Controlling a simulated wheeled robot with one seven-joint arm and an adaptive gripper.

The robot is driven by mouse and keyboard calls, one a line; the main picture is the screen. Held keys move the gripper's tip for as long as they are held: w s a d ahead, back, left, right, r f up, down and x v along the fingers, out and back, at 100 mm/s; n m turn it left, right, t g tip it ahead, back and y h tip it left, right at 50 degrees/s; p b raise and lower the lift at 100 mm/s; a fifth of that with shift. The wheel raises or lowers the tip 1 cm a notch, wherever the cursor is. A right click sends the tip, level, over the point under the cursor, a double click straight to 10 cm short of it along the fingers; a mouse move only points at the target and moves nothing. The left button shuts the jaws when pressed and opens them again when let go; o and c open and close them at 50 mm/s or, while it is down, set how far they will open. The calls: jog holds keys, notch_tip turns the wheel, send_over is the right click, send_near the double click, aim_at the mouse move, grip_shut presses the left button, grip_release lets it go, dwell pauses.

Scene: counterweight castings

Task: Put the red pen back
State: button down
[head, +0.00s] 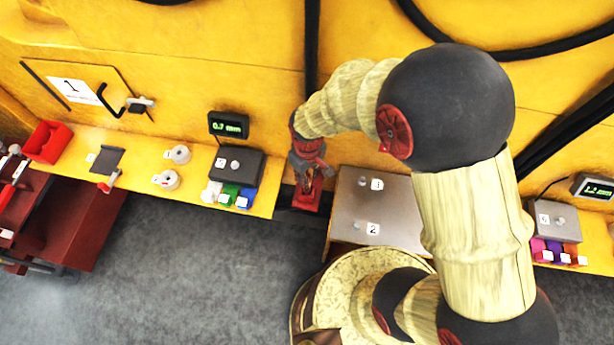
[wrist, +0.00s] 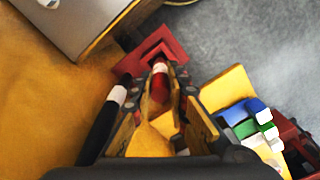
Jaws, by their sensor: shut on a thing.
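My gripper (head: 308,172) points down in the gap between the left yellow shelf and the grey metal box. In the wrist view my gripper (wrist: 161,88) is shut on the red pen (wrist: 159,86), which has a pale band near its far end. A red square-rimmed holder (wrist: 172,44) lies just beyond the fingertips. It also shows in the head view as a red holder (head: 306,203) below my gripper. The pen's far end overlaps the holder in the wrist view; I cannot tell whether it is inside it. The pen is mostly hidden in the head view.
The grey metal box (head: 345,208) stands close on the right. The left yellow shelf (head: 130,150) carries a dark device (head: 235,163) with white, green and blue blocks (head: 229,195) before it, two white rolls and a red bin (head: 47,141). A yellow wall stands behind.

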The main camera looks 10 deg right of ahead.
jog(key=shift+f+b, duration=0.55)
jog(key=shift+f, duration=0.45)
dwell(0.8)
jog(key=c, duration=1.7)
grip_release()
jog(key=shift+o, duration=0.2)
notch_tip(320, 180, up, 12)
jog(key=shift+f, duration=0.1)
notch_tip(320, 180, up, 7)
jog(key=p, duration=0.5)
